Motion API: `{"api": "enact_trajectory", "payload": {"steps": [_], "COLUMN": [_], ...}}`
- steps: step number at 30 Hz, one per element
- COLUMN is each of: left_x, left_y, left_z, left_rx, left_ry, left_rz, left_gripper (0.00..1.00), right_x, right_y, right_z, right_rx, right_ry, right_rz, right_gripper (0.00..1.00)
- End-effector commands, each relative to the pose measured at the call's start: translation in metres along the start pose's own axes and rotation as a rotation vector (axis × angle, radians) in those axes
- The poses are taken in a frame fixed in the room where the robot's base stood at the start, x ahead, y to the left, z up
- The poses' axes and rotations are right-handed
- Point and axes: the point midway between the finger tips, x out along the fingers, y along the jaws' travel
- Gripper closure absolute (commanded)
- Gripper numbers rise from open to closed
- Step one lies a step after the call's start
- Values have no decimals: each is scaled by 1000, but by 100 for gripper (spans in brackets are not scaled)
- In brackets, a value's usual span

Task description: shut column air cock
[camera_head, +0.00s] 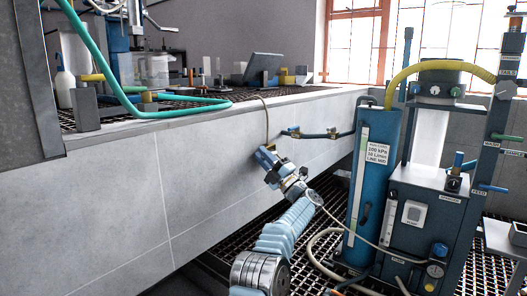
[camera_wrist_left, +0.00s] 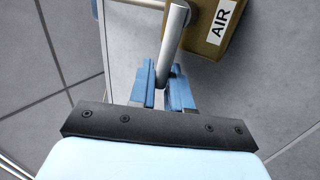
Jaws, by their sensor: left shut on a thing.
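The column air cock shows in the left wrist view as a brass-coloured block (camera_wrist_left: 213,40) with a white AIR label. A grey rod-like lever (camera_wrist_left: 174,38) stands beside the block. My left gripper (camera_wrist_left: 167,88) has its two blue fingers on either side of the lever's lower end and is shut on it. My right gripper is in neither view.
A thin hose (camera_head: 266,118) runs down the bench front (camera_head: 100,195) to the gripper. A blue cylinder (camera_head: 375,170) and the column unit (camera_head: 428,205) stand on the grating at right, with loose hoses nearby.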

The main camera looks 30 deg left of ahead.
Motion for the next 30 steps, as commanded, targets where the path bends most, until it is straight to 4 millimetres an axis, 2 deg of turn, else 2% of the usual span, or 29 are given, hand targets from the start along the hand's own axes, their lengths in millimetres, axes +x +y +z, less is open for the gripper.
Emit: {"api": "enact_trajectory", "payload": {"steps": [6, 20, 21, 24, 30], "left_x": [-1, -1, -1, -2, -2], "left_y": [-2, -3, -3, -3, -3], "left_z": [1, 2, 2, 1, 1], "left_rx": [-42, -52, -52, -52, -52], "left_ry": [23, 28, 28, 30, 31], "left_rz": [0, 0, 0, 0, 0], "left_gripper": [100, 100, 79, 66, 66], "right_x": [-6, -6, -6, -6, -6], "right_y": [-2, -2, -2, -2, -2], "right_z": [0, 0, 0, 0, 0], "right_rx": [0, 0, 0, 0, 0], "right_ry": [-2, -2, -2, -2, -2], "right_rz": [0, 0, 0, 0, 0], "right_gripper": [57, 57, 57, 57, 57]}}
